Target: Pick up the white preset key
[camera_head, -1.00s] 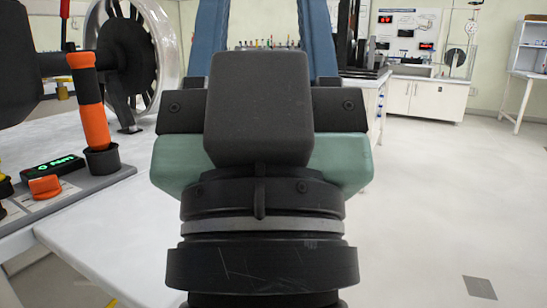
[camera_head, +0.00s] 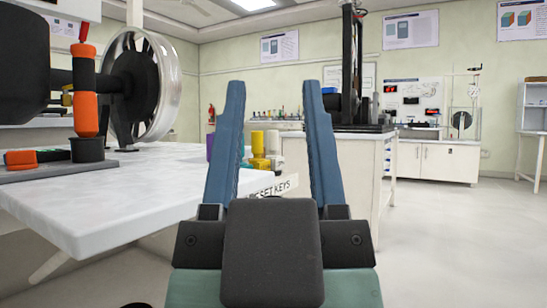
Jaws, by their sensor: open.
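My gripper (camera_head: 274,88) is in the middle of the head view, its two blue fingers wide apart and pointing away from me. Nothing is held between them. Beyond and between the fingers, several small yellow pieces (camera_head: 258,144) stand near the right edge of the white table. A purple piece (camera_head: 210,146) shows just left of the left finger. A white label (camera_head: 279,187) whose visible part reads "SET KEYS" is at the table edge, partly covered by my gripper. I cannot make out a white key for sure; the left finger and gripper body hide part of that area.
The white table (camera_head: 110,205) fills the left side. A large wheel (camera_head: 150,85) and an orange-and-black handle (camera_head: 85,95) stand on its left part. A white bench (camera_head: 345,160) with a dark machine stands behind. Open floor (camera_head: 455,240) lies to the right.

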